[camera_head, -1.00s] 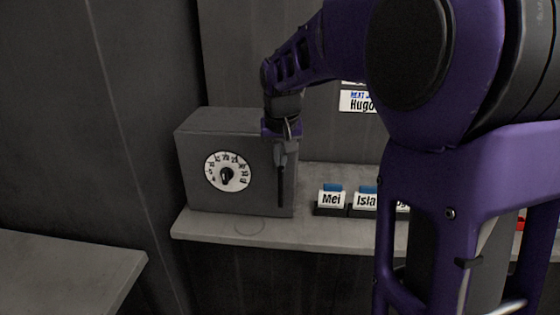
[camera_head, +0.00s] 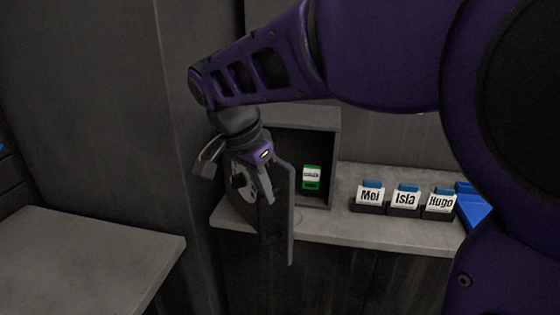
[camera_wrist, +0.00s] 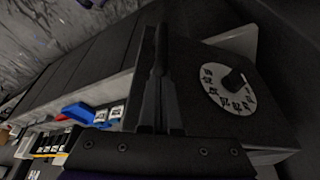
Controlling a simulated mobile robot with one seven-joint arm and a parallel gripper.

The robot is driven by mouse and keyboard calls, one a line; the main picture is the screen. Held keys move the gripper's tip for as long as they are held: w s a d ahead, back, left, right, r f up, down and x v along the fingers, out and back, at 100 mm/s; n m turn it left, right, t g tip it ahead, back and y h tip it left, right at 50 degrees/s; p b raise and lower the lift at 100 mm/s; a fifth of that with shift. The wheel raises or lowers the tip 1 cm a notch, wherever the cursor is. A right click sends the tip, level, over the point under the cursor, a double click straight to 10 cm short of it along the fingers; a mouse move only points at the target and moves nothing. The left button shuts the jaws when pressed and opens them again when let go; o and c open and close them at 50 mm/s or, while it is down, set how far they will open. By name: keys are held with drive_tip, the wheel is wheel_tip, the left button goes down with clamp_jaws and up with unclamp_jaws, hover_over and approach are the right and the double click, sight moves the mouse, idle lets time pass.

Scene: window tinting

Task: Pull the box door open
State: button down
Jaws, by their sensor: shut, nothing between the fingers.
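The grey box (camera_head: 325,118) stands on the shelf, and its door (camera_head: 282,225) is swung out toward me, showing the dark inside. A small green and white item (camera_head: 311,178) is inside. The door's white dial (camera_head: 240,190) is partly hidden by my gripper in the head view; it shows plainly in the wrist view (camera_wrist: 228,88). My gripper (camera_head: 268,200) is in front of the door's outer face, near the free edge. In the wrist view its fingers (camera_wrist: 160,90) are together beside a dark handle bar; whether they touch it I cannot tell.
Name cards Mei (camera_head: 369,196), Isla (camera_head: 404,199) and Hugo (camera_head: 440,203) stand in holders on the shelf (camera_head: 345,228) right of the box. A blue object (camera_head: 475,205) lies beyond them. A grey counter (camera_head: 80,260) is at the lower left.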

drive_tip(key=s+a+m+g+h+p, duration=0.1)
drive_tip(key=a+m+p, duration=0.5)
drive_tip(key=a, duration=1.3)
drive_tip(key=shift+m+g, duration=0.4)
drive_tip(key=shift+g, duration=0.1)
drive_tip(key=shift+s, duration=0.1)
drive_tip(key=shift+p, duration=0.3)
